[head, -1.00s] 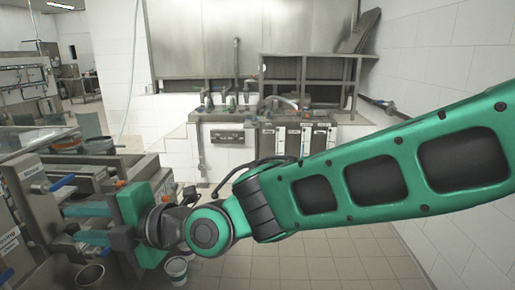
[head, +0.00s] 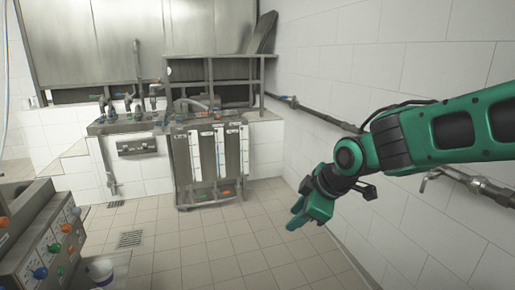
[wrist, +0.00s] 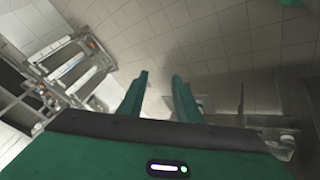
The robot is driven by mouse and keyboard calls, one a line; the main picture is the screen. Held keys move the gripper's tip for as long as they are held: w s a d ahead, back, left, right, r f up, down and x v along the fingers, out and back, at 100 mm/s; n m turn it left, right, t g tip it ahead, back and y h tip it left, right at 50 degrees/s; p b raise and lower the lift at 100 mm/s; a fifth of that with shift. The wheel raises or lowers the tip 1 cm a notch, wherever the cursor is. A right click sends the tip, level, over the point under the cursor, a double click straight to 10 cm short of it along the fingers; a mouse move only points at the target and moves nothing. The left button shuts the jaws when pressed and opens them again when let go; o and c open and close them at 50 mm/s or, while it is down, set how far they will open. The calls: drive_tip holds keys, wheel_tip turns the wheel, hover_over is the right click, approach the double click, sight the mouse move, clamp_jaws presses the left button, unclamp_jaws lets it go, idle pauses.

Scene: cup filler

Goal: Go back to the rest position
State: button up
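My gripper (head: 302,216) hangs over the tiled floor at the right of the head view, in front of the right wall. It points down and to the left and touches nothing that I can see. In the wrist view its two green fingers (wrist: 159,85) stand apart with nothing between them, so it is open and empty. My green and black arm reaches in from the right edge of the head view, bent at the joint above the gripper.
A unit with white gauge strips (head: 210,160) stands at the back. A pipe (head: 470,183) runs along the right wall. The middle floor (head: 215,245) is clear.

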drive_tip(key=s+d+f+m+g+h, duration=0.15)
drive_tip(key=s+d+m, duration=0.3)
drive_tip(key=d, duration=0.55)
drive_tip(key=s+d+f+m+h, duration=0.15)
drive_tip(key=s+d+m, duration=0.3)
drive_tip(key=d, duration=0.65)
drive_tip(key=s+d+m+g, duration=0.2)
drive_tip(key=s+d+m, duration=0.3)
drive_tip(key=s, duration=0.4)
drive_tip(key=s+d+f+m+g, duration=0.1)
drive_tip(key=s+d+m+g, duration=0.1)
drive_tip(key=s+d+m, duration=0.3)
drive_tip(key=s+m, duration=0.2)
drive_tip(key=s, duration=0.2)
drive_tip(key=shift+f+h, duration=0.2)
drive_tip(key=shift+h, duration=0.1)
drive_tip(key=shift+d, duration=0.1)
